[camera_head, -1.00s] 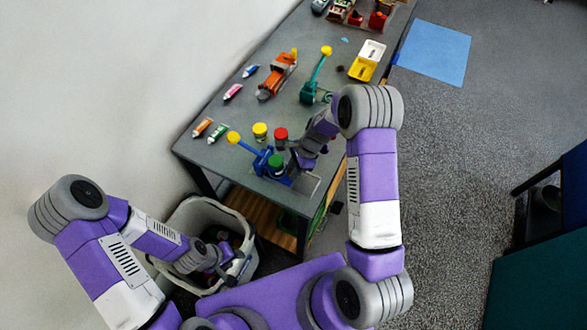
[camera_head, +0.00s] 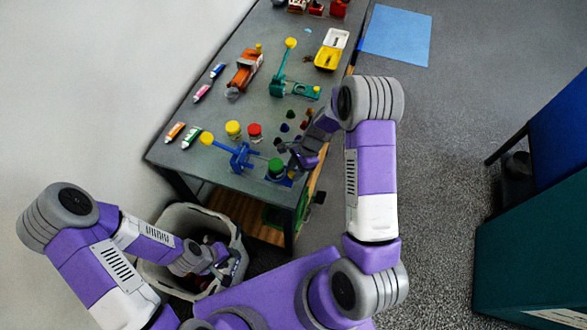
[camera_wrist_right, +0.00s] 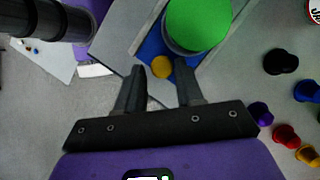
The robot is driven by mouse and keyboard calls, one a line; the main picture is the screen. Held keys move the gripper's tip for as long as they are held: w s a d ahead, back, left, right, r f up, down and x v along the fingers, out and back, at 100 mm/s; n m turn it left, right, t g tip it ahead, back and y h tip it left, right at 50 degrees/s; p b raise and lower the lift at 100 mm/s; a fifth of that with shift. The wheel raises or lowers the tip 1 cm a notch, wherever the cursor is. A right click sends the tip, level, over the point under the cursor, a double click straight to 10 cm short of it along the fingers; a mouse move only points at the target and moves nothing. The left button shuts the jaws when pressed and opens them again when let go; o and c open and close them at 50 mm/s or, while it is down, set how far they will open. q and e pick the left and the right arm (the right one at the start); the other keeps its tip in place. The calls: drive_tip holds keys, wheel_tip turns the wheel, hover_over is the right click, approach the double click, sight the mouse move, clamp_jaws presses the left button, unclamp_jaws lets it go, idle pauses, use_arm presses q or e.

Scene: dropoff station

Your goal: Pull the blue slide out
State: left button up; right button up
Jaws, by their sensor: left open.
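The blue device (camera_head: 240,158) with a yellow-ended lever stands at the table's near end. A jar with a green lid (camera_head: 276,166) stands at its right end. In the right wrist view the blue slide (camera_wrist_right: 152,46) lies under the green lid (camera_wrist_right: 198,22), with a round yellow knob (camera_wrist_right: 161,67) at its near edge. My right gripper (camera_wrist_right: 160,74) is open, its fingertips on either side of the knob and apart from it in the picture; contact cannot be told. It also shows in the head view (camera_head: 292,158). My left gripper (camera_head: 224,262) is open over a bin.
The white bin (camera_head: 178,222) stands below the table's near edge. Yellow-lidded (camera_head: 233,129) and red-lidded (camera_head: 254,131) jars stand behind the blue device. Several small coloured cups (camera_wrist_right: 288,135) lie right of my right gripper. A green device (camera_head: 284,80) stands farther back.

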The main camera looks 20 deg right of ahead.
drive_tip(key=shift+s, duration=0.1)
drive_tip(key=shift+r, duration=0.25)
drive_tip(key=v, duration=0.7)
drive_tip(key=shift+d, duration=0.15)
idle(0.3)
